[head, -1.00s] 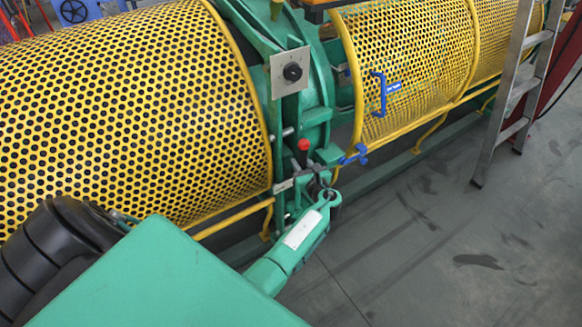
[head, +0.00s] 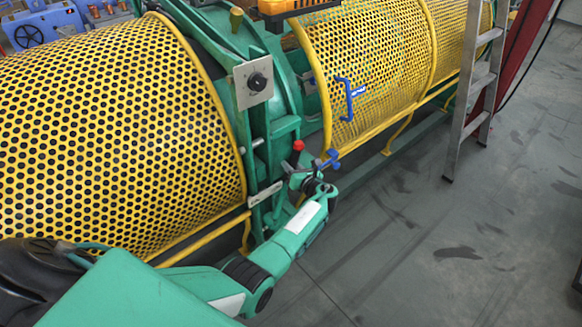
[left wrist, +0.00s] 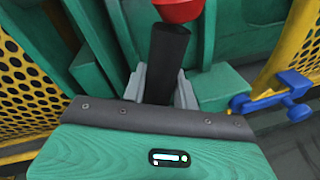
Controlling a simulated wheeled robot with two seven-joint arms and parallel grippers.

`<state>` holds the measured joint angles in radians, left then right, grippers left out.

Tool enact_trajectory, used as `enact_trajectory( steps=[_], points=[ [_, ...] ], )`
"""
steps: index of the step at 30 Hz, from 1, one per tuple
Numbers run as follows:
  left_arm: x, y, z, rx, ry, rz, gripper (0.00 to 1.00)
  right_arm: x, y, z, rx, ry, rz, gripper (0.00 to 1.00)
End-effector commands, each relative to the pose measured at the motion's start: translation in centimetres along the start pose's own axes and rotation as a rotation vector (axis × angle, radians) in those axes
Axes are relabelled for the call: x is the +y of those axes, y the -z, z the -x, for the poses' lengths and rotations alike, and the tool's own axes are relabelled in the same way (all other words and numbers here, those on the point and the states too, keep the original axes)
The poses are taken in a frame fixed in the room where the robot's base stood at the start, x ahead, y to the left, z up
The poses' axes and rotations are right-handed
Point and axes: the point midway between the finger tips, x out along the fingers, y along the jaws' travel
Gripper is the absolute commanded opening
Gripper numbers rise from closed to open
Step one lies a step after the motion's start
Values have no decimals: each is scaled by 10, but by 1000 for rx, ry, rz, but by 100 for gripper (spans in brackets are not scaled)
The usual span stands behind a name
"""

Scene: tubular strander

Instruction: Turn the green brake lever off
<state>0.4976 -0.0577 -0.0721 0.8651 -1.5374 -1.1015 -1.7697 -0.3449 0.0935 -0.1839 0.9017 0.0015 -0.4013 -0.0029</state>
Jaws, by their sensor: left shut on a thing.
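The brake lever shows a black handle (head: 294,157) and a red knob (head: 298,145) in the head view, at the machine's green frame between the yellow guards. Its lower part is hidden behind my gripper. In the left wrist view the black handle (left wrist: 166,62) stands between my grey fingers with the red knob (left wrist: 179,9) above, cut by the top edge. My left gripper (left wrist: 160,86) is shut around the handle below the knob. My left arm reaches it from the lower left in the head view. My right gripper is not in view.
A perforated yellow guard (head: 110,130) lies left of the lever, another (head: 375,60) to the right. A blue latch (head: 328,160) sits just right of the lever. A ladder (head: 470,100) stands on the right; floor between is clear.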

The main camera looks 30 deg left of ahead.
Motion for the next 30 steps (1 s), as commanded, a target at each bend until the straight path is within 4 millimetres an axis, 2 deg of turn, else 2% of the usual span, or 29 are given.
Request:
enact_trajectory(
  steps=[3,4,6,7,15,19,23,30],
  points=[
    [-2,-4,0,-7,7,-1,0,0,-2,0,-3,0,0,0],
    [-2,-4,0,-7,7,-1,33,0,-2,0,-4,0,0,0],
    [-2,-4,0,-7,7,0,46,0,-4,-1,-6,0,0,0],
    [-2,-4,0,-6,7,0,49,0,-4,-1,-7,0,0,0],
    [-1,-2,1,-3,5,0,49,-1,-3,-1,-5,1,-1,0],
    [-1,-3,10,-2,6,-1,49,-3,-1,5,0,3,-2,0],
    [0,-6,30,-1,7,0,49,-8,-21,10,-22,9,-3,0],
    [0,-6,86,-2,8,-2,49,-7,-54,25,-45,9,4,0]
  ],
)
